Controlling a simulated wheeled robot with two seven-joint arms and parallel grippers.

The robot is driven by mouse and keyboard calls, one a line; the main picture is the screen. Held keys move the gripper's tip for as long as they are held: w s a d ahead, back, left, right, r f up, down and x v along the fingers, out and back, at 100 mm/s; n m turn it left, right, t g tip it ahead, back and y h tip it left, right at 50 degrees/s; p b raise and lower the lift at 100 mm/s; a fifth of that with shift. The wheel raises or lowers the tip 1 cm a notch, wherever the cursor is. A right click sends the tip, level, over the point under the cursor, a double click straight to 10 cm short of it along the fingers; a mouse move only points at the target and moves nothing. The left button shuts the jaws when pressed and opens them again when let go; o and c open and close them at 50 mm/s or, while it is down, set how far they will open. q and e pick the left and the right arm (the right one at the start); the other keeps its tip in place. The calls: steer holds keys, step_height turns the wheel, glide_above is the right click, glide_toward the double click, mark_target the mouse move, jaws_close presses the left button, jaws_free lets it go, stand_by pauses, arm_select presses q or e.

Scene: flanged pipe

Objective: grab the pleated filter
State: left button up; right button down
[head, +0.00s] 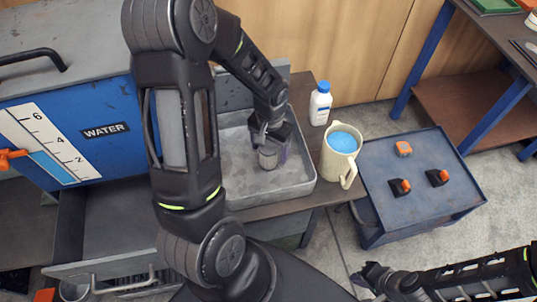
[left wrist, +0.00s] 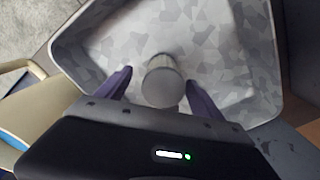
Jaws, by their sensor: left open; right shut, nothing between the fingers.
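The pleated filter appears to be the small grey cylinder (head: 267,158) standing in the grey tray (head: 305,183) in the head view. It also shows in the left wrist view (left wrist: 162,82), with a pale flat top and a ribbed-looking side. My left gripper (head: 268,142) is open over the tray, right at the cylinder. In the left wrist view its two purple fingers lie on either side of the cylinder, with a gap visible on each side. My right gripper (head: 368,277) is shut and empty at the lower right, away from the tray.
A cream jug (head: 336,163) with blue contents and a white bottle (head: 320,103) stand right of the tray. A blue cart (head: 420,205) holds several small orange-and-black parts. A blue water tank (head: 90,135) stands at left. The tray floor around the cylinder is clear.

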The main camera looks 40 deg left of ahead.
arm_select(q)
steer(key=shift+a+f, duration=0.15)
steer(key=shift+f, duration=1.2)
steer(key=shift+a+f, duration=0.1)
steer(key=shift+f, duration=1.2)
jaws_close()
step_height(320, 180, up, 10)
steer(key=shift+r+p, duration=0.1)
steer(key=shift+p, duration=0.2)
